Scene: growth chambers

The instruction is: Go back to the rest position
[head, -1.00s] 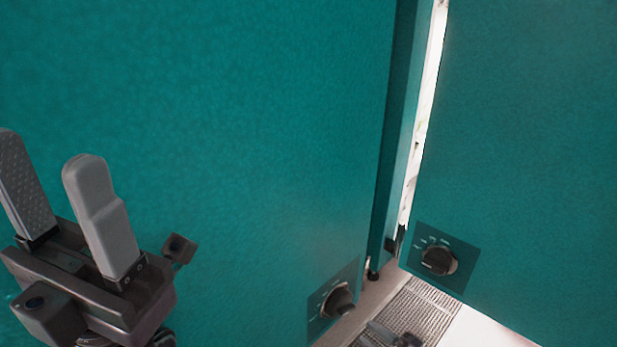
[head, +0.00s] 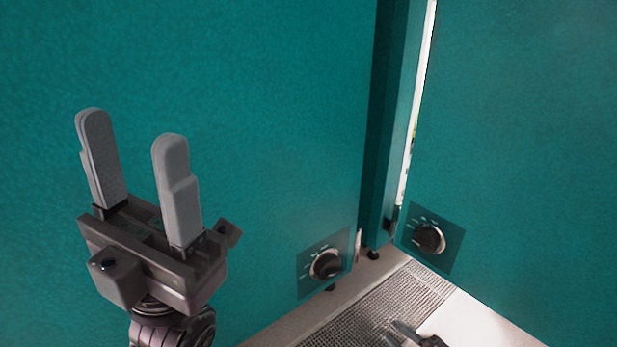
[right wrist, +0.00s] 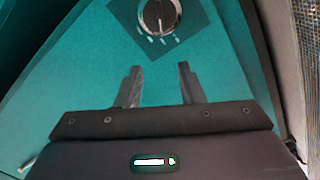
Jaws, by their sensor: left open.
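My left gripper (head: 132,125) is at the left of the head view, pointing up. Its two grey fingers are wide apart with nothing between them, in front of a teal chamber wall (head: 250,120). My right gripper (right wrist: 159,68) shows in the right wrist view with its two dark fingers apart and nothing between them. Beyond them is a teal panel with a dial (right wrist: 158,15). Only a small dark part at the bottom edge of the head view may belong to my right gripper.
Two teal chambers stand close, with a narrow bright gap (head: 415,120) between them. The left one has a black dial (head: 327,265), the right one another dial (head: 429,240). A ribbed grey floor grate (head: 385,305) lies below, beside a pale floor patch (head: 480,325).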

